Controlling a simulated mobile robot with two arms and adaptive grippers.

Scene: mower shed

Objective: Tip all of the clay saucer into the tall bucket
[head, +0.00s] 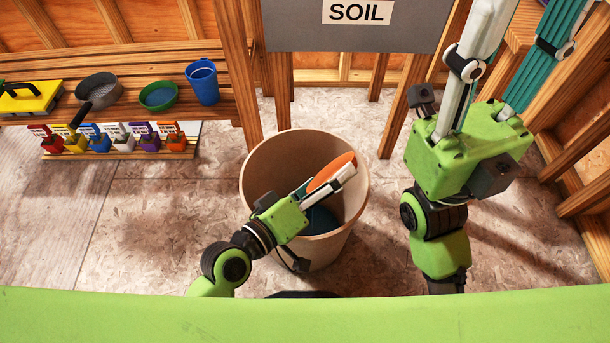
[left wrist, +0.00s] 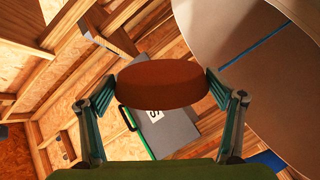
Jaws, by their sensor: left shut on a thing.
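The clay saucer (head: 332,171) is orange-brown and is gripped in my left gripper (head: 325,182), over the mouth of the tall bucket (head: 352,240). In the left wrist view the saucer (left wrist: 162,84) shows side-on between the two fingers of my left gripper (left wrist: 162,88). It appears steeply tilted in the head view; what it holds cannot be seen. The beige bucket stands upright on the floor, and a blue patch shows low inside it. The bucket's wall (left wrist: 225,25) fills the wrist view's upper right. My right gripper (head: 530,45) has its fingers spread, with the tips cut off.
A grey bin labelled SOIL (head: 350,38) stands behind the bucket. The wooden bench (head: 130,75) at left holds a grey pan (head: 98,90), a green bowl (head: 159,97) and a blue cup (head: 202,82). Several coloured small items stand on a low rack (head: 120,153). Floor left of the bucket is clear.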

